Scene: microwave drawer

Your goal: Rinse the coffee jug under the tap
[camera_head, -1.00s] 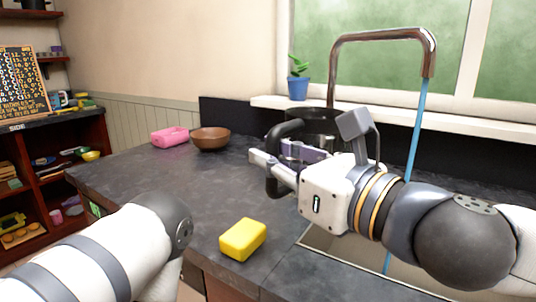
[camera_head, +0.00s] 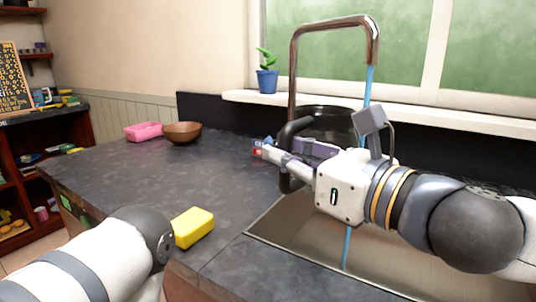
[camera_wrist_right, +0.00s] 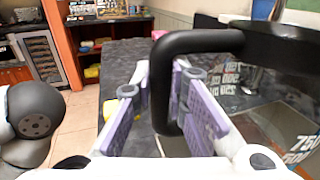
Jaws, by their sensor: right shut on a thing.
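The coffee jug has a black handle and black rim (camera_head: 330,118) in the head view. The right wrist view shows its clear glass body with white numbers (camera_wrist_right: 232,88). My right gripper (camera_head: 284,160) is shut on the black handle (camera_wrist_right: 168,90), with the purple finger pads on both sides of it. The jug is held up by the sink, mostly hidden behind the gripper. The tap (camera_head: 300,42) arches above, and a blue water stream (camera_head: 368,85) runs from its spout. My arm hides part of the stream, so I cannot tell whether water enters the jug. My left gripper is out of view.
The sink basin (camera_head: 290,225) lies below my right arm. A yellow sponge (camera_head: 193,227) lies on the dark counter (camera_head: 120,175). A brown bowl (camera_head: 183,132) and a pink container (camera_head: 143,131) stand farther back. A potted plant (camera_head: 267,80) stands on the window sill.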

